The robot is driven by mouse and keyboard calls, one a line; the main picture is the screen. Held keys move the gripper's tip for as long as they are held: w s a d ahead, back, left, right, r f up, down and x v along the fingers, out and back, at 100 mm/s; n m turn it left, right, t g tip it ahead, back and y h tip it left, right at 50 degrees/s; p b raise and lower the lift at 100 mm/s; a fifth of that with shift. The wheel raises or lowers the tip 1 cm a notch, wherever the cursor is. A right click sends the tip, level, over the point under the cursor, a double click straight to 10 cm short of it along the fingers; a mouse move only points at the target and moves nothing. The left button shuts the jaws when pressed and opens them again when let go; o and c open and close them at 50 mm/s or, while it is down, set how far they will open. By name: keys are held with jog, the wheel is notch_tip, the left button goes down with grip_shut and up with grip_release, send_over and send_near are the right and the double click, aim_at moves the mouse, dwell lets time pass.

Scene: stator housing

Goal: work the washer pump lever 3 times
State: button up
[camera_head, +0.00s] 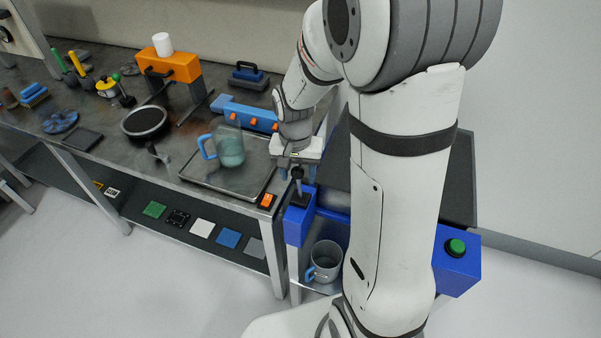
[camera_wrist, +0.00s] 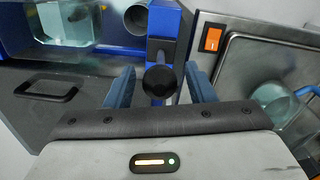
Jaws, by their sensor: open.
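The washer pump lever shows as a round black knob (camera_wrist: 159,81) in the wrist view. In the head view its dark knob and stem (camera_head: 297,178) stand on top of a blue housing (camera_head: 297,222). My gripper (camera_wrist: 161,86) is open, with one blue-grey finger on each side of the knob and visible gaps between. In the head view my gripper (camera_head: 297,163) points down just over the lever, and its fingers are largely hidden. I cannot tell how deep the knob sits between the fingertips.
A workbench on the left carries a tray (camera_head: 192,182) with a glass jug (camera_head: 229,152) and a blue block with orange switches (camera_head: 249,117). A grey mug (camera_head: 325,259) stands low beside the blue housing. A blue box with a green button (camera_head: 456,247) is at right.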

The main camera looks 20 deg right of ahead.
jog(key=shift+f, duration=0.85)
jog(key=shift+c, duration=0.5)
grip_shut()
